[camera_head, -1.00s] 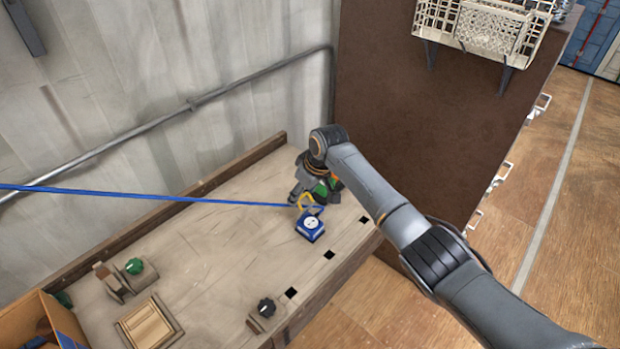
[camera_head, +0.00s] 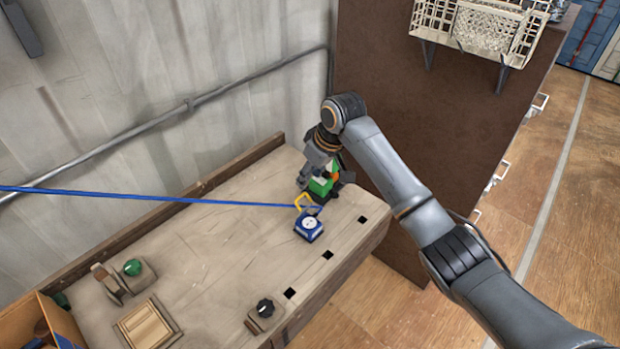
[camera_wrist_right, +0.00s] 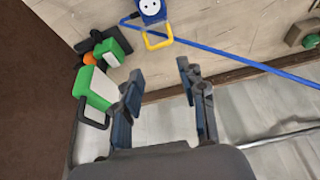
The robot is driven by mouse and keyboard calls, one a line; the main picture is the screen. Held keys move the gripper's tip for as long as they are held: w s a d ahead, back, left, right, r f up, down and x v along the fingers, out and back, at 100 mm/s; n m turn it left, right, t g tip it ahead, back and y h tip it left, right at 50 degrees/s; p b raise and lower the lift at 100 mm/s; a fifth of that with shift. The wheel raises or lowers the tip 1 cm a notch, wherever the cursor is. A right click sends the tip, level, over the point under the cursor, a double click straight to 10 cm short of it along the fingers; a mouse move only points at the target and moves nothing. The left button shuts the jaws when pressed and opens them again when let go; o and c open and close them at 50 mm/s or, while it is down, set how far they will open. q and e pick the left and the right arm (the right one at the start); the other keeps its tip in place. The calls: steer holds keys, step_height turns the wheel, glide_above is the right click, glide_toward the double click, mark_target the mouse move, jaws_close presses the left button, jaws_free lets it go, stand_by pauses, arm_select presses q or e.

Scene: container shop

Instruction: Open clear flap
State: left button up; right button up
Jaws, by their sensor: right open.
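A blue box with a round white socket face (camera_head: 309,228) sits on the workbench near its right end. A yellow loop (camera_head: 306,203) stands at its back edge; I cannot tell whether it frames a clear flap. In the right wrist view, the box (camera_wrist_right: 150,10) and yellow loop (camera_wrist_right: 158,41) are at the top. My right gripper (camera_head: 303,182) is behind the box, beside a green thing (camera_head: 321,187). In the right wrist view, its open fingers (camera_wrist_right: 159,77) are empty and apart from the loop. My left gripper is not in view.
A blue cable (camera_head: 150,197) runs left from the box. The green thing with a white face and black loop (camera_wrist_right: 97,88) is close beside one finger. A brown cabinet side (camera_head: 420,150) is right of the bench. Knobs and a wooden block stand at front left.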

steer(key=d+m, duration=0.1)
steer(key=d+f+m+t+b, duration=0.1)
steer(key=shift+w+d+f+m, duration=0.15)
steer(key=shift+w+m, duration=0.15)
steer(key=shift+w, duration=0.1)
jaws_close()
steer(key=m+t+y+b, duration=0.45)
steer(key=m+b, duration=0.25)
steer(key=m, duration=0.8)
glide_toward(301, 197)
steer(key=shift+g+y, duration=0.25)
steer(key=p+x, duration=0.1)
steer(key=x, duration=0.6)
steer(key=shift+w+d, duration=0.15)
steer(key=shift+w, duration=0.05)
